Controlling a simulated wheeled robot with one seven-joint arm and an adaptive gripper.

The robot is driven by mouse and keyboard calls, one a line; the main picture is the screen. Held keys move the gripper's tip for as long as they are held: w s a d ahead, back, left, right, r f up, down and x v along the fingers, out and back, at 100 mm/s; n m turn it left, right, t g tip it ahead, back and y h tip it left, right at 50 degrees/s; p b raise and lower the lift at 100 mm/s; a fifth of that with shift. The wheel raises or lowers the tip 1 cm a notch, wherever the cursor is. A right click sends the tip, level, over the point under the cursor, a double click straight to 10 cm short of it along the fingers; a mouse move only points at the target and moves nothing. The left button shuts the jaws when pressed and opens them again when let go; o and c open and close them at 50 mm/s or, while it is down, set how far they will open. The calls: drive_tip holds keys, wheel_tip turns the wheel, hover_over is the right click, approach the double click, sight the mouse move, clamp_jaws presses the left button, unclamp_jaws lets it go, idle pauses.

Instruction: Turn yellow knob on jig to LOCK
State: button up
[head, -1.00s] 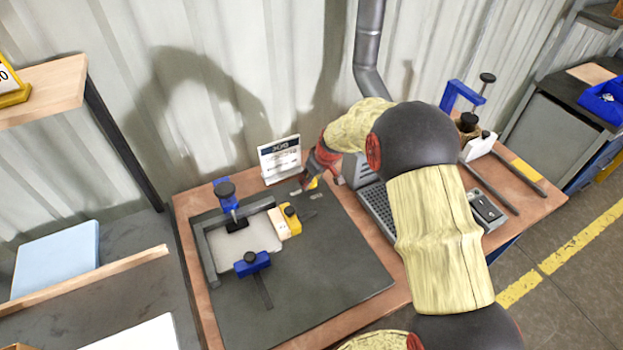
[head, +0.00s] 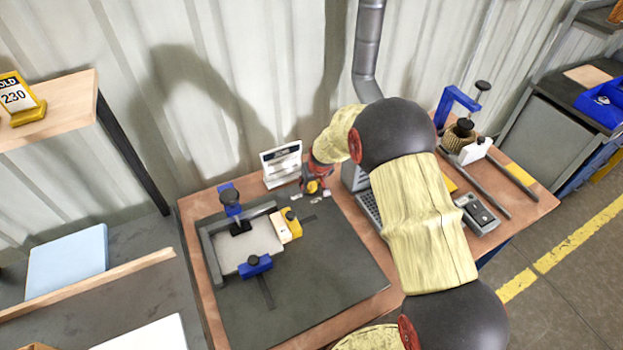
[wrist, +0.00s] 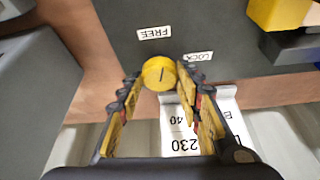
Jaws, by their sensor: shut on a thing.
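The yellow knob (wrist: 158,72) sits on the dark jig plate between my fingertips in the wrist view. A short dark line on its face points roughly up the picture, between the FREE label (wrist: 154,33) at the top and the LOCK label (wrist: 198,56) to the right. My gripper (wrist: 160,80) is shut on the knob, one finger on each side. In the head view my gripper (head: 317,182) reaches down to the knob (head: 312,187) at the back of the jig plate (head: 330,260), partly covering it.
A white printed card (head: 282,163) stands just behind the plate, left of my gripper. Blue clamps (head: 254,265) and a yellow block (head: 292,224) sit on the plate's left part. A keypad device (head: 368,205) lies close to the right. The plate's front is clear.

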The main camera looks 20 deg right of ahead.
drive_tip(key=shift+a+m, duration=0.1)
drive_tip(key=shift+m, duration=0.5)
drive_tip(key=shift+f+m+h+b, duration=0.15)
drive_tip(key=shift+m+h+b, duration=0.45)
drive_tip(key=shift+m+b, duration=0.25)
drive_tip(key=m+b, duration=0.1)
drive_tip(key=b, duration=0.1)
drive_tip(key=m+b, duration=0.1)
drive_tip(key=b, duration=0.1)
drive_tip(key=shift+w+a+f+h, duration=0.1)
drive_tip(key=shift+f+h, duration=0.1)
drive_tip(key=shift+h, duration=0.2)
drive_tip(key=m+h+b, duration=0.1)
drive_tip(key=m+b, duration=0.2)
drive_tip(key=b, duration=0.3)
drive_tip(key=shift+a+g, duration=0.1)
drive_tip(key=shift+g, duration=0.3)
drive_tip(key=m+b, duration=0.1)
drive_tip(key=m+g+h+b, duration=0.1)
drive_tip(key=m, duration=0.1)
drive_tip(key=shift+r+m+b, duration=0.2)
drive_tip(key=shift+m+b, duration=0.05)
drive_tip(key=shift+b, duration=0.1)
drive_tip(key=shift+w+a+r+m+g+b, duration=0.1)
drive_tip(key=shift+m+g+b, duration=0.35)
drive_tip(key=shift+m, duration=1.05)
drive_tip(key=shift+h, duration=0.3)
drive_tip(key=o, duration=1.1)
